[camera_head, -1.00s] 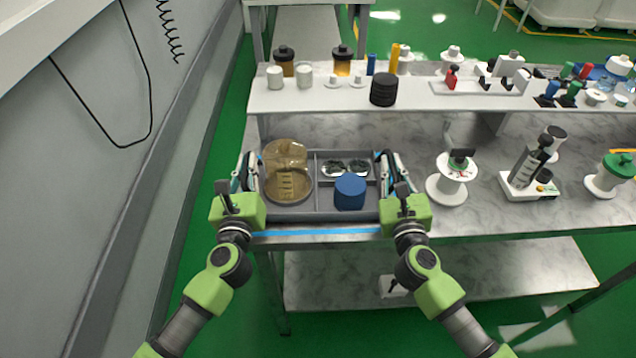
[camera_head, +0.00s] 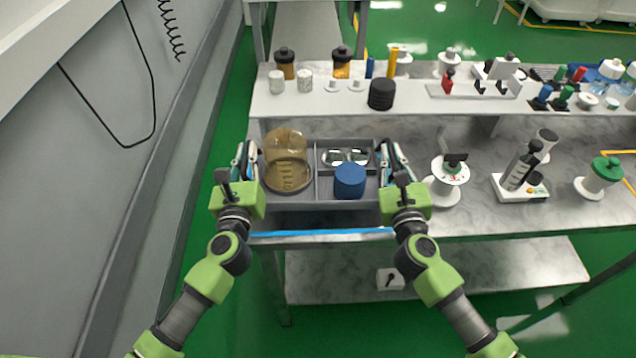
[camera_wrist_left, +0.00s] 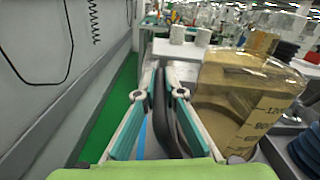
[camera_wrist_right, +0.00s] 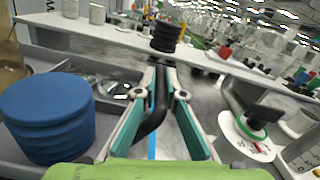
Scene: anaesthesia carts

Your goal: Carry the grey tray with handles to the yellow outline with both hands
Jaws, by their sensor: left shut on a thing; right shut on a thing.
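The grey tray with handles (camera_head: 328,205) is at the left end of the marble-topped bench, level as far as I can see. It carries a tan translucent beaker (camera_head: 287,170), a blue cylinder (camera_head: 349,181) and shiny glass-like pieces (camera_head: 346,157) in its compartments. My left gripper (camera_head: 241,165) is shut on its left handle; the dark handle shows between the fingers in the left wrist view (camera_wrist_left: 165,105). My right gripper (camera_head: 391,162) is shut on the right handle, also seen in the right wrist view (camera_wrist_right: 158,105). Part of a yellow outline (camera_head: 630,178) shows at the far right edge.
A white spool-like stand (camera_head: 446,183) is close right of the tray. A white device (camera_head: 521,180) and a green-capped stand (camera_head: 600,180) are further right. A raised shelf (camera_head: 330,102) with jars and a black ribbed cylinder (camera_head: 381,94) runs behind. A grey wall is at left.

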